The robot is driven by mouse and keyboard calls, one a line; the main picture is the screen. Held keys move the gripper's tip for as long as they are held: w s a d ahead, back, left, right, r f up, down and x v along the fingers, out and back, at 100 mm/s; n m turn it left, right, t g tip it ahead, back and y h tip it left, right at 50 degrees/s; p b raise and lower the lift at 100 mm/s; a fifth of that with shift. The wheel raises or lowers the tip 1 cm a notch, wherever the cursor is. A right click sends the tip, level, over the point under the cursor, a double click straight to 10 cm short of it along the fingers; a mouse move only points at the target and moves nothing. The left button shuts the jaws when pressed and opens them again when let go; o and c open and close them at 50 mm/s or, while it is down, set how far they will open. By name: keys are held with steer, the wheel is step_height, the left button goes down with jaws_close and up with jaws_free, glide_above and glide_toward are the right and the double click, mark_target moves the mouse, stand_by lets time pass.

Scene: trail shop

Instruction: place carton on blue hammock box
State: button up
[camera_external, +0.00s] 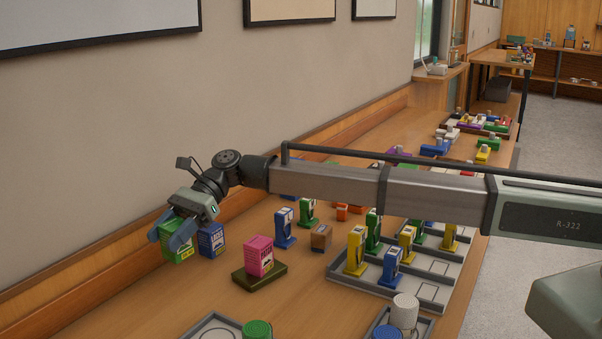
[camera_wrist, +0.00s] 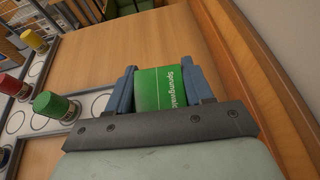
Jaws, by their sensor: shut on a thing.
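My gripper (camera_external: 170,240) is shut on a green carton (camera_external: 178,253), with one blue finger on each side of it. In the wrist view the green carton (camera_wrist: 162,88) shows white lettering between the fingers. I cannot tell whether it touches the table. A blue box (camera_external: 211,240) with a printed label stands upright on the table just right of the green carton in the external view. Its label is too small to read, and the blue box is not visible in the wrist view.
A pink box (camera_external: 259,257) stands on a dark olive base (camera_external: 251,281). A small brown box (camera_external: 321,237) and blue and green dispenser-like items stand nearby. A grey tray (camera_external: 433,293) holds several more. The wall (camera_external: 120,150) runs along the left.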

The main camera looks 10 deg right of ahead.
steer(key=w+d+r+m+t+y, duration=0.1)
steer(key=w+d+r, duration=0.1)
steer(key=w+d, duration=0.45)
steer(key=w+d+r+m+t, duration=0.1)
steer(key=w+d, duration=0.2)
steer(key=w, duration=0.7)
steer(key=w+d+r+m+t+y, duration=0.15)
steer(key=w+d, duration=0.25)
steer(key=w, duration=0.4)
steer(key=w+d+r+m+t, duration=0.2)
steer(key=w+d+r+t, duration=0.15)
steer(key=w+d, duration=0.6)
steer(key=w+d+r+m+t, duration=0.2)
steer(key=w+d+r+m, duration=0.15)
steer(key=w+d, duration=0.65)
steer(key=shift+n+y, duration=0.3)
steer(key=shift+y, duration=0.05)
steer(key=shift+s+d+f, duration=0.15)
steer(key=shift+f, duration=2.15)
steer(key=shift+s+d+f, duration=0.1)
steer(key=shift+f, duration=2.2)
steer(key=shift+f, duration=0.15)
steer(key=o, duration=1.1)
steer(key=shift+d+r, duration=0.25)
steer(key=v, duration=1.1)
steer(key=shift+s+d, duration=0.1)
steer(key=shift+d, duration=0.15)
